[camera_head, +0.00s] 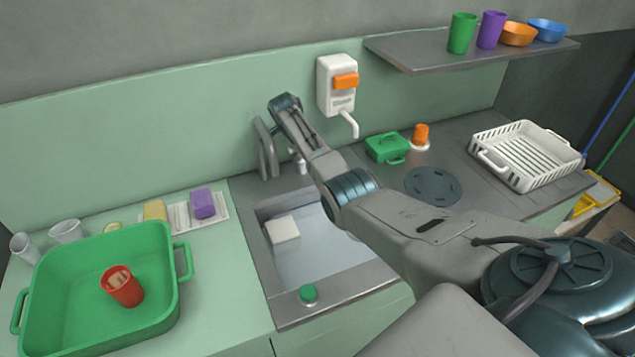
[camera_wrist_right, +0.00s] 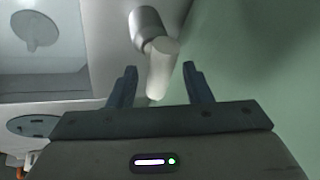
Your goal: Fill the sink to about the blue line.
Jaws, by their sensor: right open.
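The grey sink (camera_head: 282,278) is in the middle of the head view, with a white block (camera_head: 283,229) inside at its left. My arm covers its right part. No blue line or clear water level shows. A grey faucet (camera_head: 265,150) stands at the back rim, partly behind my right arm. In the right wrist view, my right gripper (camera_wrist_right: 160,72) is open, with a pale rod from a silver round part (camera_wrist_right: 147,24), apparently the faucet's handle, between its fingers. Clear gaps show on both sides. In the head view its fingers are hidden. My left gripper is not in view.
A green knob (camera_head: 308,293) is on the sink's front rim. A green tub (camera_head: 75,265) with a red cup (camera_head: 122,290) stands left. A white dispenser (camera_head: 337,84) hangs on the wall. A green box (camera_head: 387,148) and white rack (camera_head: 527,155) are right.

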